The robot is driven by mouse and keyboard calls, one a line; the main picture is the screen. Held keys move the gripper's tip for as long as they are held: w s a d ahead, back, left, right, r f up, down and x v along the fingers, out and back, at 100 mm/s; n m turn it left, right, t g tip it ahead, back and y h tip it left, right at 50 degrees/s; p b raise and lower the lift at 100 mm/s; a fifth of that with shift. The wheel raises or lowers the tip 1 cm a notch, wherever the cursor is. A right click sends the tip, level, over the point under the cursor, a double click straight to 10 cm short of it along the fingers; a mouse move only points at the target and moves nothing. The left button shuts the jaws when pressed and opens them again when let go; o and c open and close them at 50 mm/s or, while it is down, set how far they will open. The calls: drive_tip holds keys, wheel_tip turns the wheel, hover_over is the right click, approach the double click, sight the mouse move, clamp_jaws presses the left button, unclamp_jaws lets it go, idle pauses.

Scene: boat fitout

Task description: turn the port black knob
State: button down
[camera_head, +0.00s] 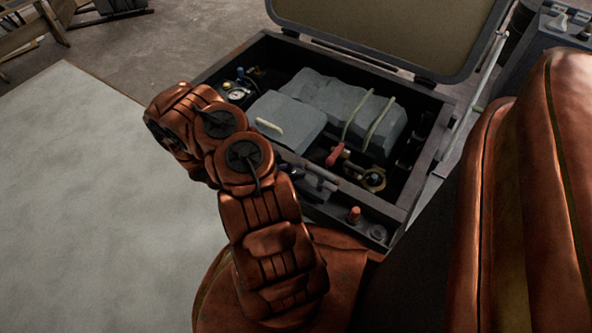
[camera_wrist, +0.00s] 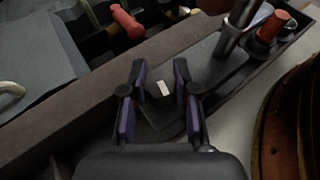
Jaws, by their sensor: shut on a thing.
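In the wrist view, my gripper (camera_wrist: 160,82) is shut on a small black knob (camera_wrist: 165,106) with a pale mark on its top. One finger stands on each side of it. The knob sits on the grey front ledge (camera_wrist: 222,72) of an open box. The fingers and the dark palm hide its sides and part of its base. In the head view, my arm covers the left part of this ledge, and I cannot make out the held knob there. Another dark round fitting (camera_head: 377,232) sits at the ledge's right end.
The open box (camera_head: 422,190) holds grey cases (camera_head: 287,122) and a red-handled part (camera_head: 335,155). On its ledge, right of my gripper, stand a metal post (camera_wrist: 238,28) and an orange-red knob (camera_wrist: 272,26). The raised lid (camera_head: 390,30) is behind. A pale board (camera_head: 80,200) lies left.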

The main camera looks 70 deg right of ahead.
sight(296, 171)
drive_tip(key=m+g+y+p, duration=0.2)
drive_tip(key=m+y, duration=0.1)
drive_tip(key=shift+w+r, duration=0.1)
drive_tip(key=m+y+p, duration=0.1)
drive_tip(key=m+y, duration=0.1)
drive_tip(key=m+g+y+p, duration=0.1)
drive_tip(key=m+y, duration=0.1)
drive_tip(key=y, duration=0.1)
drive_tip(key=shift+m+g+p, duration=0.3)
drive_tip(key=shift+m+p, duration=0.1)
drive_tip(key=m+y, duration=0.2)
drive_tip(key=y, duration=0.1)
drive_tip(key=m+y, duration=0.1)
drive_tip(key=m, duration=0.1)
drive_tip(key=shift+f+y, duration=0.25)
drive_tip(key=shift+y, duration=0.15)
drive_tip(key=shift+r+m+t+y+b, duration=0.1)
drive_tip(key=shift+m+t+y+b, duration=0.6)
drive_tip(key=shift+m+y, duration=0.55)
drive_tip(key=c, duration=0.9)
unclamp_jaws()
drive_tip(key=shift+o, duration=0.2)
drive_tip(key=shift+r+y, duration=0.2)
drive_tip(key=shift+y, duration=0.05)
drive_tip(key=shift+r, duration=4.85)
